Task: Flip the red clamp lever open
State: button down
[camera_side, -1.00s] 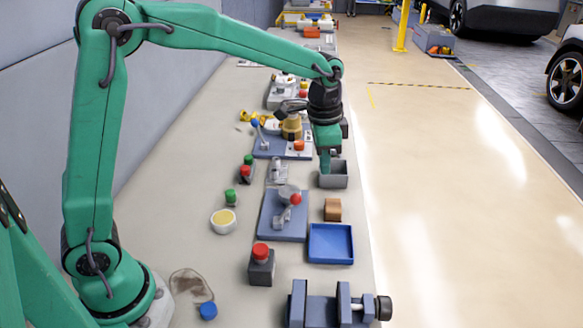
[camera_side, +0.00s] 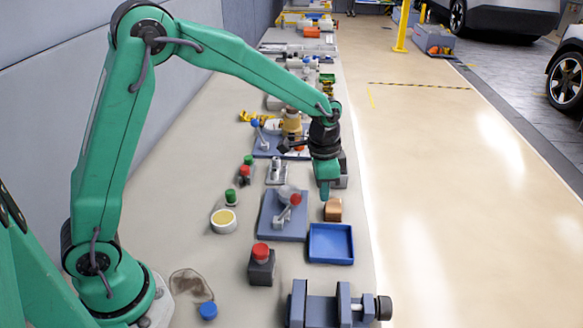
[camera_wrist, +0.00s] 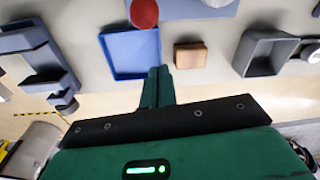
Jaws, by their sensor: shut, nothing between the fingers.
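The clamp lever with a red ball end (camera_side: 296,199) stands on a blue-grey plate (camera_side: 278,230) in the middle of the bench in the side view. The lever rises at a slant from its grey base. In the wrist view the red ball (camera_wrist: 144,12) shows at the top edge, and the plate (camera_wrist: 195,8) is cut off by that edge. My gripper (camera_side: 324,194) is shut and empty, pointing down to the right of the lever and apart from it, close to the brown block. In the wrist view its closed fingertips (camera_wrist: 159,72) appear between the tray and the block.
A blue tray (camera_side: 331,244) and a brown block (camera_side: 333,209) lie right of the plate. A grey open box (camera_wrist: 265,52) is beyond the block. A red-topped button box (camera_side: 261,266) and a vise (camera_side: 320,308) stand nearer the camera. A white round pot (camera_side: 223,222) is at left.

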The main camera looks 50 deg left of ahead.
aim_at(287, 208)
jog(key=shift+s+a+f, duration=0.25)
jog(key=shift+s+a, duration=0.35)
jog(key=shift+s, duration=0.15)
jog(key=shift+s+a+f, duration=0.2)
jog(key=shift+s+a, duration=0.35)
jog(key=shift+s, duration=0.2)
jog(key=shift+s+a+r+t, duration=0.35)
jog(key=shift+t, duration=0.15)
jog(key=shift+s+a+r, duration=0.1)
jog(key=shift+s, duration=0.05)
jog(key=shift+s+a+r, duration=0.45)
jog(key=shift+s+a, duration=0.25)
jog(key=shift+a, duration=0.1)
jog(key=shift+s+a+r, duration=0.25)
jog(key=shift+s+a, duration=0.8)
jog(key=shift+s, duration=0.05)
jog(key=shift+r, duration=0.15)
